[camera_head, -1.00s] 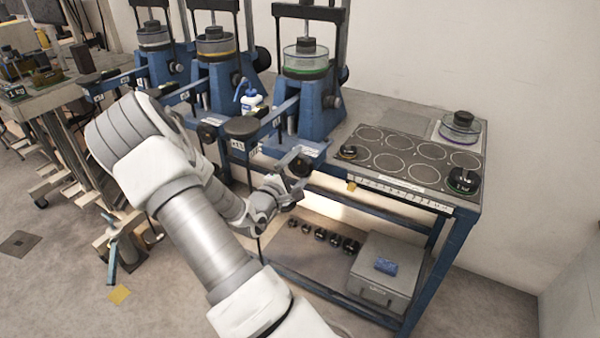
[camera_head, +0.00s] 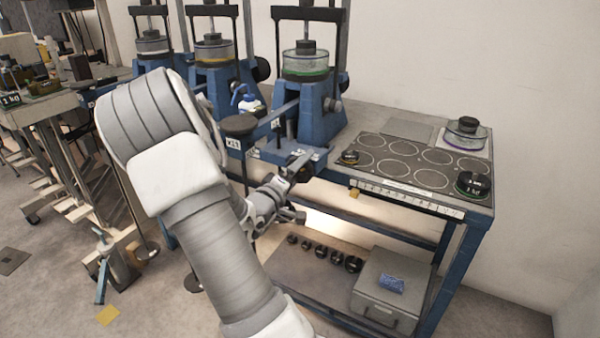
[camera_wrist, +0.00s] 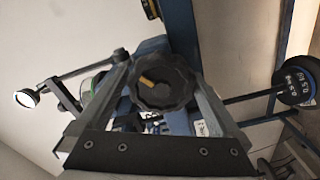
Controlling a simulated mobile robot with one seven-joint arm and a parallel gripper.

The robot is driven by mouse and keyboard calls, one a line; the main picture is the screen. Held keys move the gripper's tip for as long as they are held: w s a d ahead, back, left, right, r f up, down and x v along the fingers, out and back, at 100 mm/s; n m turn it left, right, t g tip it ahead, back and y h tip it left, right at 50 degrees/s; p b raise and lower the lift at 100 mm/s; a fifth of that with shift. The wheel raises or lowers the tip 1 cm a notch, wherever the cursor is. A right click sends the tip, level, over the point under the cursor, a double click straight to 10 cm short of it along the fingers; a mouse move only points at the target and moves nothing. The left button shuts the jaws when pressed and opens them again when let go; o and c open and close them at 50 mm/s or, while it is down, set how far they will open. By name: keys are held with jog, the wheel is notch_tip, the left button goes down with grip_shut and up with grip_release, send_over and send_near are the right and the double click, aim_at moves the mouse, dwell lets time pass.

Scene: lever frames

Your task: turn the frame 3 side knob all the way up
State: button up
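The rightmost lever frame (camera_head: 318,125) is a blue stand with a green-ringed glass cell (camera_head: 304,66). In the wrist view a black scalloped knob (camera_wrist: 165,84) with a yellow pointer mark sits between the fingertips of my gripper (camera_wrist: 160,72). In the head view my gripper (camera_head: 298,166) is at the front of this frame, above the bench's front edge, and largely covers the knob there.
Two similar frames (camera_head: 215,90) stand to the left. A round dark weight hanger top (camera_head: 238,125) is close left of my gripper. The bench top at right holds a panel with circles (camera_head: 400,158) and black weights (camera_head: 473,185). Below are small weights (camera_head: 322,258) and a grey case (camera_head: 388,293).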

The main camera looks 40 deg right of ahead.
jog(key=shift+a, duration=0.1)
jog(key=shift+p+v, duration=1.15)
jog(key=shift+v, duration=1.9)
